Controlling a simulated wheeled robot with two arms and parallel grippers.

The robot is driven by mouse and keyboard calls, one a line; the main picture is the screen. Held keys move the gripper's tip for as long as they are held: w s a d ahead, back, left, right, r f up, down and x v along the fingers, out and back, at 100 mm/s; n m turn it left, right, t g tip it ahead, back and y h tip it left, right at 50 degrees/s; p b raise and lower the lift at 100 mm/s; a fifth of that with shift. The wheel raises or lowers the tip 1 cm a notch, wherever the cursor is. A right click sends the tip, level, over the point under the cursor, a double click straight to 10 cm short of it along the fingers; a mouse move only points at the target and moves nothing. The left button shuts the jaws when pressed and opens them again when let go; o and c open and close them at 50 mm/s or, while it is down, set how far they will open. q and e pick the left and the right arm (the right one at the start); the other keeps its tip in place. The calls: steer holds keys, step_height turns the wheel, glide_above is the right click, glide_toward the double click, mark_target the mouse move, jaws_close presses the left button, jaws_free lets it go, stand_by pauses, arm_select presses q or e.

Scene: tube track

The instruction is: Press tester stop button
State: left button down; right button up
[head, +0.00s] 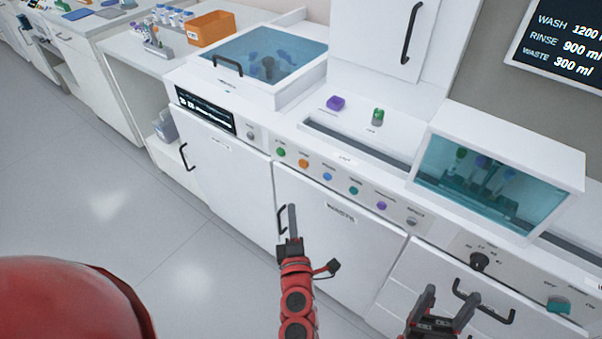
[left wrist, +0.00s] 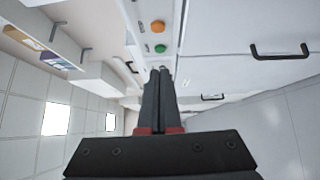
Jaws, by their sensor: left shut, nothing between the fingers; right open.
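A row of coloured buttons runs along the front panel in the head view: green (head: 281,152), orange (head: 303,164), blue (head: 327,177), teal (head: 353,190), purple (head: 381,206) and grey (head: 411,222). Another grey button (head: 250,135) sits beside the small dark display (head: 206,110). The labels are too small to read, so I cannot tell which is the tester stop. My left gripper (head: 292,208) is shut and empty, below the row. The left wrist view shows its fingers (left wrist: 160,74) pointing towards the panel near the green button (left wrist: 160,48) and orange button (left wrist: 158,27). My right gripper (head: 442,296) is open, low at right.
A glass-fronted box (head: 497,178) stands on the counter at right, above a knob (head: 480,261) and a teal switch (head: 558,305). Black door handles (head: 184,157) stick out from the cabinets. A blue-lidded unit (head: 268,58) stands at the back. The floor at left is clear.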

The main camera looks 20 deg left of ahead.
arm_select(q)
steer(key=p, duration=0.2)
glide_toward(298, 160)
steer(key=a, duration=0.3)
steer(key=shift+w+d, duration=0.3)
steer(key=shift+w, duration=0.8)
steer(key=shift+w+d, duration=0.25)
steer(key=shift+w, duration=0.85)
